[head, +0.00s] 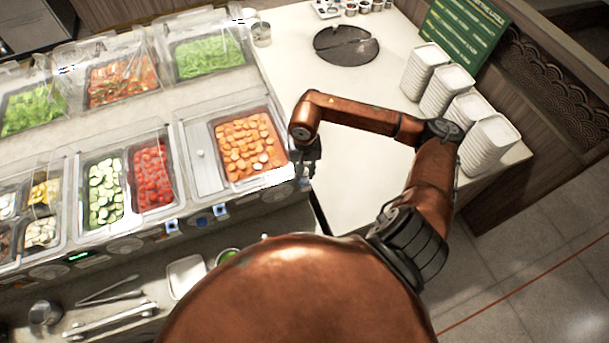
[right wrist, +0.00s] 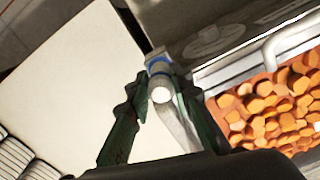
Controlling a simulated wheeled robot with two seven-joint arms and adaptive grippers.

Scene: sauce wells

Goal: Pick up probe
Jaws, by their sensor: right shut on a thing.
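My right gripper (head: 308,168) is at the right end of the food counter, beside the pan of orange diced pieces. In the right wrist view its two dark green fingers (right wrist: 162,108) are shut on the probe (right wrist: 161,94), a pale, round-ended thing with a blue band behind its tip. The probe is against or very near the counter's grey side; I cannot tell whether it is clear of it. In the head view the probe is too small and covered to make out. My left gripper is not in view.
The pan of orange pieces (head: 248,146) is just left of my right gripper. Stacked white containers (head: 487,145) stand at the right on the white worktop (head: 360,190). A round dark plate (head: 346,45) is set at the back. The worktop's middle is bare.

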